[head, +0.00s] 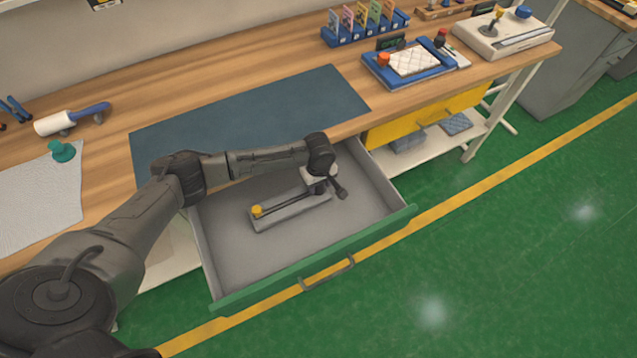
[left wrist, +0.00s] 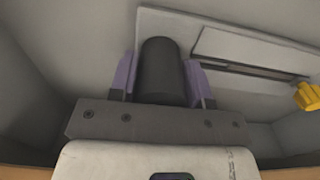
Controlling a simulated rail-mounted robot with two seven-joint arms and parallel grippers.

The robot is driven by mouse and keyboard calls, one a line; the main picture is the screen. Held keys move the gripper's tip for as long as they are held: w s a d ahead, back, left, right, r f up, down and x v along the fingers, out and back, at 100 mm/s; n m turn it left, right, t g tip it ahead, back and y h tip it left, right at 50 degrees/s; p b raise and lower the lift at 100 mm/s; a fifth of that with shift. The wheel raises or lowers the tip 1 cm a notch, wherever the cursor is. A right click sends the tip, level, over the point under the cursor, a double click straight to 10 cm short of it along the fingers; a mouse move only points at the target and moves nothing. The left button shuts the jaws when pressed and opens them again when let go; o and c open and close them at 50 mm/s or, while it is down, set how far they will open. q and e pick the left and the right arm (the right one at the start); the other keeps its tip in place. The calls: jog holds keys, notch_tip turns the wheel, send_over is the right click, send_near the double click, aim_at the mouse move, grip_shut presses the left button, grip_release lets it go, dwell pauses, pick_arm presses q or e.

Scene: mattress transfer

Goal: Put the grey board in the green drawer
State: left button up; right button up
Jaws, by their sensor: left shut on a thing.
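The grey board (head: 291,216) lies in the open green drawer (head: 370,233), near the middle of its grey floor. It carries a yellow knob (head: 257,211) at its left end and a dark bar along its top. My left gripper (head: 322,188) reaches down into the drawer at the board's right end. In the left wrist view, its purple fingers close on both sides of a black cylindrical knob (left wrist: 161,70) on the board (left wrist: 165,22). The yellow knob (left wrist: 307,96) shows at the right edge there. The board appears to rest flat, but its underside is hidden. My right gripper is out of view.
The wooden table (head: 110,117) stands behind the drawer with a dark blue mat (head: 250,112). A yellow drawer (head: 420,123) is to the right. A blue tray (head: 437,75) and a white joystick box (head: 503,35) stand at the back right. Green floor lies in front.

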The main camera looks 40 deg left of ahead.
pick_arm(q)
jog(key=o, duration=1.2)
jog(key=shift+f, duration=0.1)
jog(key=shift+c, duration=0.2)
notch_tip(320, 180, up, 10)
jog(key=p, duration=0.3)
notch_tip(320, 180, up, 2)
jog(key=shift+r+p, duration=0.1)
jog(key=shift+p, duration=0.3)
